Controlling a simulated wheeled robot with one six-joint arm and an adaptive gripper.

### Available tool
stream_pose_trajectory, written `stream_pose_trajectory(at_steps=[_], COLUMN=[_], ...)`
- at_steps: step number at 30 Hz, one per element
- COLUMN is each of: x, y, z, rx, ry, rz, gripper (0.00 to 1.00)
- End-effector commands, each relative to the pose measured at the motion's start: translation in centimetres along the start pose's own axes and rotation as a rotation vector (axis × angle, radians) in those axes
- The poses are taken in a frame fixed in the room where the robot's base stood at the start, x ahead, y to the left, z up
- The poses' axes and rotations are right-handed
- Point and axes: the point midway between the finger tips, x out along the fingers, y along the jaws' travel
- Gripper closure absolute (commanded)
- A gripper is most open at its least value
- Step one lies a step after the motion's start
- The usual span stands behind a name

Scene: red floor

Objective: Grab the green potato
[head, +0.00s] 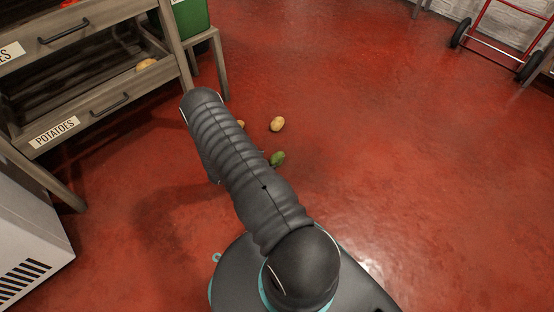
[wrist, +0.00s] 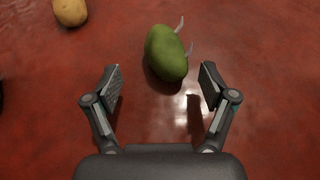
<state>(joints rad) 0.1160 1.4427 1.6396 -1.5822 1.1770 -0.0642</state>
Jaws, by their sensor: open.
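The green potato (head: 278,158) lies on the red floor, just right of my arm in the head view. In the wrist view the green potato (wrist: 166,53) has pale sprouts on its right side and sits ahead of my gripper (wrist: 158,78). My gripper is open and empty, its two fingers apart. The potato lies beyond the fingertips, roughly centred between them. In the head view my arm hides the gripper.
A yellow potato (head: 277,124) lies on the floor beyond the green one, and another (head: 241,124) is partly hidden by my arm. A wooden shelf with a drawer labelled POTATOES (head: 100,104) stands at left. A red hand truck (head: 500,40) stands far right. The floor at right is clear.

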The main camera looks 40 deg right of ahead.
Motion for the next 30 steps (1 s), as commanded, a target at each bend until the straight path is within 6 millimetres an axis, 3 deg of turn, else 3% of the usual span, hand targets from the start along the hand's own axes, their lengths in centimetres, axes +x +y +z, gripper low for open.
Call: stream_pose_trajectory(at_steps=[12,22,23,30], x=[4.7,5.3,5.3,5.3], y=[-0.8,-0.8,-0.8,-0.8], z=[0.1,0.2,0.2,0.2], rx=[0.001,0.000,0.000,0.000], ry=[0.000,0.000,0.000,0.000], rz=[-0.002,0.000,0.000,0.000], gripper=[0.17,0.17,0.19,0.79])
